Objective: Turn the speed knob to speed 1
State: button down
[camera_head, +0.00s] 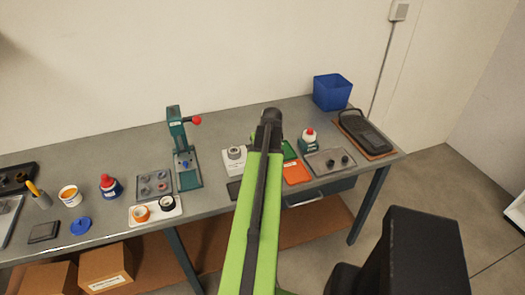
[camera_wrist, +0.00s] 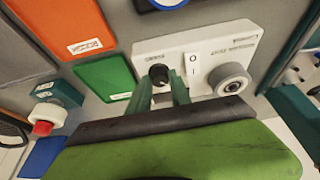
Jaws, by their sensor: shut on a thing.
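The speed knob (camera_wrist: 158,74) is a small black round knob on a white control box (camera_wrist: 152,47) in the wrist view. My gripper (camera_wrist: 163,82) has its two green fingers on either side of the knob, shut on it. The near side of the knob and the exact contact are partly hidden by the fingers. The knob's label is too small to read. A white rocker switch (camera_wrist: 193,64) and a grey round dial (camera_wrist: 230,78) sit to its right on the same box. In the head view, the box (camera_head: 234,161) shows left of my arm, which hides my gripper.
In the head view, a green press (camera_head: 184,150) stands left of the box and a blue bin (camera_head: 332,93) at the back right.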

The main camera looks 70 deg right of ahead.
dwell(0.3)
jog(key=c, duration=1.2)
grip_release()
jog(key=p+v, duration=1.6)
jog(key=v, duration=0.1)
jog(key=shift+r, duration=0.25)
jog(key=shift+s+d, duration=0.1)
